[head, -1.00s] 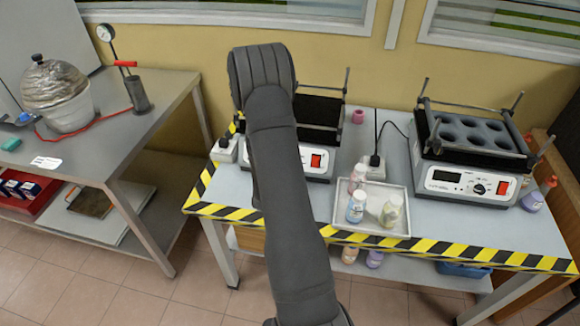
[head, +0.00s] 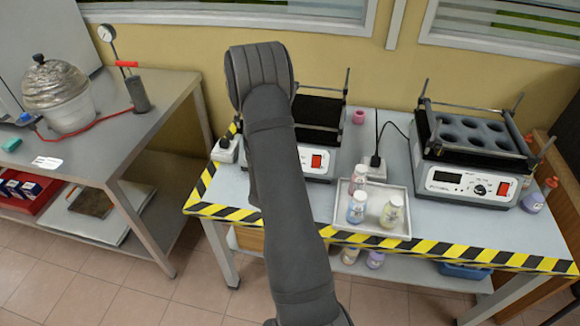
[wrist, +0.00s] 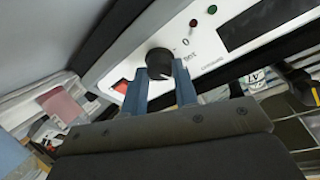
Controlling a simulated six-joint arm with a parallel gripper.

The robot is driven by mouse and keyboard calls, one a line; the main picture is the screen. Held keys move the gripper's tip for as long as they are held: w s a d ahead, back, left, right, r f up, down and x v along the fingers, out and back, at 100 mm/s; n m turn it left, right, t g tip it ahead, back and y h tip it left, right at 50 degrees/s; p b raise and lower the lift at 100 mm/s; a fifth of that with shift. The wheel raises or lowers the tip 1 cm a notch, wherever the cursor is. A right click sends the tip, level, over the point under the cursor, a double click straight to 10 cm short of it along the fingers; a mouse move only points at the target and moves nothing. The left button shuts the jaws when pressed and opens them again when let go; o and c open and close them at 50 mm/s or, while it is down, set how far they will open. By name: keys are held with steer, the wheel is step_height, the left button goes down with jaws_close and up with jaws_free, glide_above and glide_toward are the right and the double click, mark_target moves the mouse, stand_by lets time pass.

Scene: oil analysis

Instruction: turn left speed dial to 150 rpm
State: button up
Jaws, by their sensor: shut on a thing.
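The left shaker (head: 318,160) stands on the table, largely hidden behind my arm in the head view. Its red switch (head: 316,161) shows to the right of my arm. In the wrist view, its front panel (wrist: 205,50) runs diagonally, with the black speed dial (wrist: 159,61) near the middle. My gripper (wrist: 160,78) is shut on the dial, with one blue-grey finger on each side of it. The dark display (wrist: 255,22) is at the upper right and looks blank; no speed reading shows.
A tray (head: 372,226) with several small bottles lies right of my arm. A second shaker (head: 465,185) stands at the right of the table. Yellow-black tape (head: 440,247) marks the front edge. A side table (head: 90,150) stands at left.

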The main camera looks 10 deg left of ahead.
steer(key=o, duration=1)
steer(key=v, duration=1.7)
steer(key=shift+s, duration=0.2)
steer(key=x, duration=1.7)
steer(key=shift+w, duration=0.2)
steer(key=n+y, duration=0.1)
steer(key=n, duration=0.4)
steer(key=n+y, duration=0.1)
steer(key=n, duration=0.4)
steer(key=n+y, duration=0.1)
steer(key=n, duration=0.5)
steer(key=shift+d+t, duration=0.3)
stand_by(0.5)
